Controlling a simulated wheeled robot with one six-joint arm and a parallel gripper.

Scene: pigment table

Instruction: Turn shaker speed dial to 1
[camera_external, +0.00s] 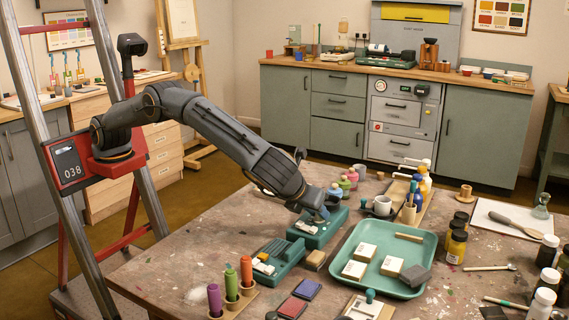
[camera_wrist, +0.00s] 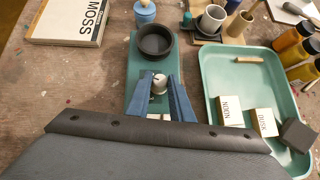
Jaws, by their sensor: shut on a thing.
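The shaker (camera_wrist: 141,58) is a teal box on the table with a round black cup holder (camera_wrist: 155,40) at its far end in the wrist view. Its speed dial (camera_wrist: 158,82) is a small pale knob with a dark mark, at the near end. My gripper (camera_wrist: 160,92) has its two blue fingers on either side of the dial, shut on it. The numbers around the dial are too small or hidden to read. In the external view my gripper (camera_external: 318,214) points down at the teal shaker (camera_external: 322,236), covering the dial.
A teal tray (camera_external: 349,277) with pale labelled blocks stands close to the right of the shaker. Another teal device (camera_external: 277,266) lies nearer the camera. Pigment bottles (camera_external: 457,245) stand beyond the tray. In the wrist view a MOSS-labelled box (camera_wrist: 66,22) lies at left.

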